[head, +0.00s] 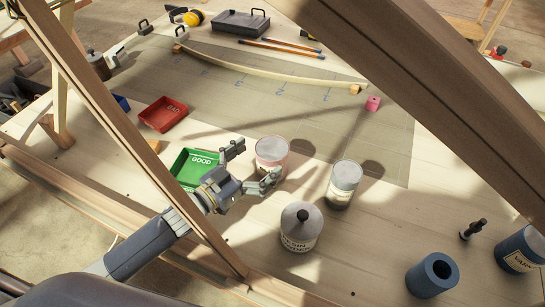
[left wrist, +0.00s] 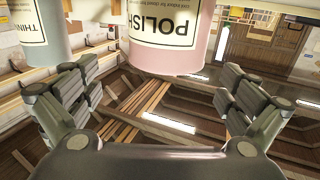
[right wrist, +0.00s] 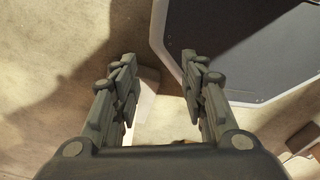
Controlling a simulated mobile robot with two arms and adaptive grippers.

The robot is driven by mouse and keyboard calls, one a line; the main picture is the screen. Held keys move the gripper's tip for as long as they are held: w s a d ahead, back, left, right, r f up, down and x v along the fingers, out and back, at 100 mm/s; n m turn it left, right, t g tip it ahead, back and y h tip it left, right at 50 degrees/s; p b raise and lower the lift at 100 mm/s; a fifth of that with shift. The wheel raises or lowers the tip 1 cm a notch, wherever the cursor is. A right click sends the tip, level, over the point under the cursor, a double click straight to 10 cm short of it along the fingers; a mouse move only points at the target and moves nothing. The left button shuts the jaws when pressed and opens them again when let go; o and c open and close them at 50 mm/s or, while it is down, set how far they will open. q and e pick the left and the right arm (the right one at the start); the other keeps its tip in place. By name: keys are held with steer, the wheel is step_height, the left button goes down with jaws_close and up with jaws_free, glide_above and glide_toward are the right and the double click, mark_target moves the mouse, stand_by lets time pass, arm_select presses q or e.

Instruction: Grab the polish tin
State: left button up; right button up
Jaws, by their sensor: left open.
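The polish tin (head: 271,157) is pink with a pale top and stands upright on the bench. In the left wrist view the tin (left wrist: 167,38) shows its POLISH label, ahead of the jaws and roughly centred between the finger lines. My left gripper (head: 254,165) is open and empty, its fingertips pointing at the tin from its left side; I cannot tell whether they touch it. My right gripper (right wrist: 158,68) shows only in its own wrist view, with its fingers apart and nothing between them.
A grey-topped tin (head: 344,186) stands right of the polish tin. A resin bottle (head: 300,228) stands in front. A green GOOD tray (head: 190,170) lies behind the left gripper, a red BAD tray (head: 163,114) farther back. Wooden beams cross the head view.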

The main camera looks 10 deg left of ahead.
mark_target(272, 147)
arm_select(q)
steer(key=shift+w+d, duration=0.15)
steer(key=shift+w, duration=0.15)
steer(key=shift+w+d+f+p, duration=0.1)
steer(key=shift+w+d+p, duration=0.15)
steer(key=shift+w+p, duration=0.35)
steer(key=x, duration=0.3)
steer(key=shift+w+a+f+p, duration=0.15)
steer(key=shift+w+f+p, duration=0.1)
steer(key=shift+p, duration=0.05)
steer(key=shift+w, duration=0.15)
steer(key=shift+c, duration=0.9)
steer(key=c, duration=1.3)
steer(key=shift+c, duration=0.4)
arm_select(e)
steer(key=shift+w+d+r, duration=0.3)
steer(key=shift+w+r, duration=0.15)
steer(key=shift+r, duration=0.05)
steer(key=shift+w+d+r, duration=0.3)
steer(key=shift+w+r, duration=0.15)
steer(key=shift+r, duration=0.05)
